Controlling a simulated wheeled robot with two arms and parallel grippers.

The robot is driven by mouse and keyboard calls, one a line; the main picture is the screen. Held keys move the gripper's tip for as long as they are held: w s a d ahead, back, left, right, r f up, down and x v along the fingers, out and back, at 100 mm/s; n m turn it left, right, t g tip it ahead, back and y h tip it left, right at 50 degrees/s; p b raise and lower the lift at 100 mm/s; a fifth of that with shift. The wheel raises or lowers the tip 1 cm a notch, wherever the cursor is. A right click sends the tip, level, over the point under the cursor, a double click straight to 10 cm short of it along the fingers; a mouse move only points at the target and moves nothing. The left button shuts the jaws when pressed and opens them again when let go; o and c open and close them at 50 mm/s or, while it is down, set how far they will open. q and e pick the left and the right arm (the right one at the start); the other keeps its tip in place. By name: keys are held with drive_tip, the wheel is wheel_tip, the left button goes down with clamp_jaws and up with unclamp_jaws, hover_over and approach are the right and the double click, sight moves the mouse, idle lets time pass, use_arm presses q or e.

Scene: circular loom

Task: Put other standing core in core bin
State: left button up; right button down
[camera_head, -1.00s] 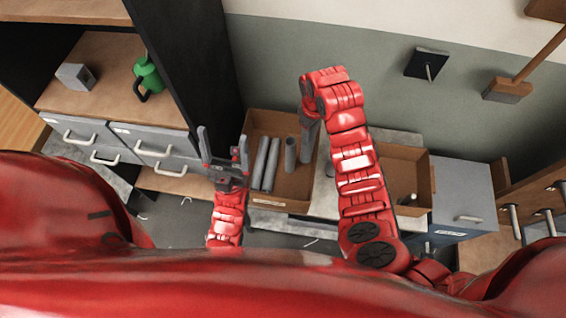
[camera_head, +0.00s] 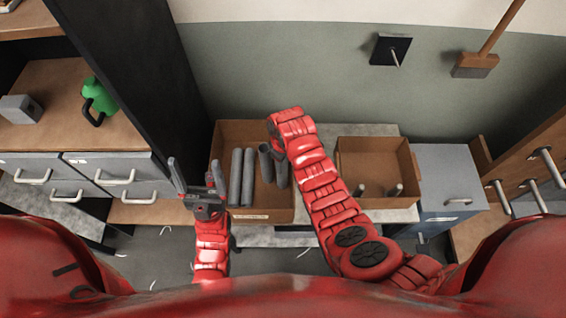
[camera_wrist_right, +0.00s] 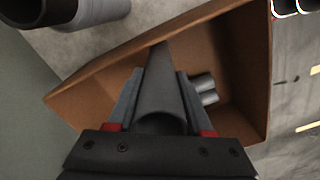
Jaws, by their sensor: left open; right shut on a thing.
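The core bin, an open brown box (camera_head: 285,212), sits on the bench in the head view. My right gripper (camera_head: 278,148) is over the bin's right part, shut on a dark grey core (camera_head: 281,174). In the right wrist view the held core (camera_wrist_right: 162,98) points down between the fingers above the bin (camera_wrist_right: 242,60); the lying cores' ends (camera_wrist_right: 204,88) show beyond. My left gripper (camera_head: 193,180) is open and empty at the bin's left.
A smaller brown box (camera_head: 378,148) with two short pieces stands to the right. Round, tube-like things (camera_wrist_right: 88,10) stand on the bench beside the bin in the wrist view. A grey drawer cabinet (camera_head: 448,180) is further right; a dark shelf panel (camera_head: 140,80) is at left.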

drive_tip(key=shift+f, duration=0.55)
drive_tip(key=shift+f, duration=0.1)
drive_tip(key=c, duration=0.8)
unclamp_jaws()
drive_tip(key=shift+f, duration=0.1)
drive_tip(key=o, duration=0.5)
